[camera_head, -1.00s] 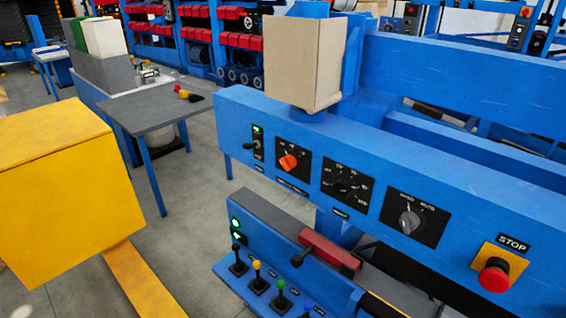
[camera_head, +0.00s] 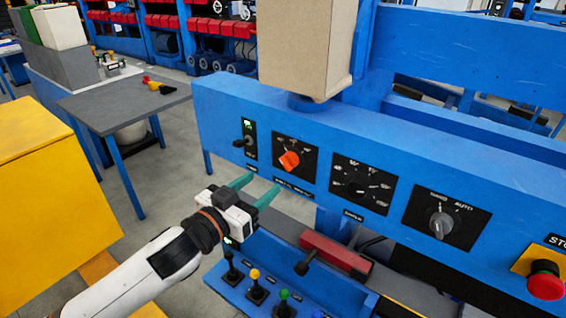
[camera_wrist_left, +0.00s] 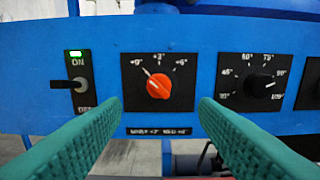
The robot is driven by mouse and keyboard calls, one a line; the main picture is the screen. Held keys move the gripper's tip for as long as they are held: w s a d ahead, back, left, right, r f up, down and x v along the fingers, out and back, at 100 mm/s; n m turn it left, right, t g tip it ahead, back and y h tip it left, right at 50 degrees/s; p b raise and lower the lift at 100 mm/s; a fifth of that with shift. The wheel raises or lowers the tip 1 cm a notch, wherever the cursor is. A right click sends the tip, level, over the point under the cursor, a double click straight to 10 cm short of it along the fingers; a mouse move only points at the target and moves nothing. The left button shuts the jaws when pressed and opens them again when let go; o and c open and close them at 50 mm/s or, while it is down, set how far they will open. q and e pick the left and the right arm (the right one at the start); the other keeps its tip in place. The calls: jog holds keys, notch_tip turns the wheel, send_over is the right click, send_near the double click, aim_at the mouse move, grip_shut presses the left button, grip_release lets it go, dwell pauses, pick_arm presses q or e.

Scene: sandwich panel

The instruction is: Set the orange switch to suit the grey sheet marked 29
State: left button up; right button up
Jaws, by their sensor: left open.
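The orange switch (camera_head: 289,160) is a round knob on a black plate in the blue panel. In the wrist view the orange switch (camera_wrist_left: 158,87) has its white pointer line turned to the upper left, toward the leftmost of its marks. My left gripper (camera_head: 257,188) is open and empty, with teal fingers aimed at the panel. In the wrist view its fingers (camera_wrist_left: 162,104) lie on either side below the knob, apart from it. I see no grey sheet marked 29. My right gripper is not in view.
A lever switch (camera_wrist_left: 78,84) with a lit green lamp stands left of the knob. A black dial (camera_wrist_left: 262,84) is to its right. Further right are a grey selector (camera_head: 442,224) and a red stop button (camera_head: 546,281). Coloured joysticks (camera_head: 257,286) and a red handle (camera_head: 337,250) lie below.

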aim_at(284, 165)
pick_arm(q)
jog(key=p+x, duration=0.1)
jog(key=x, duration=0.8)
jog(key=shift+w, duration=0.1)
jog(key=shift+c, duration=0.5)
jog(key=c, duration=0.9)
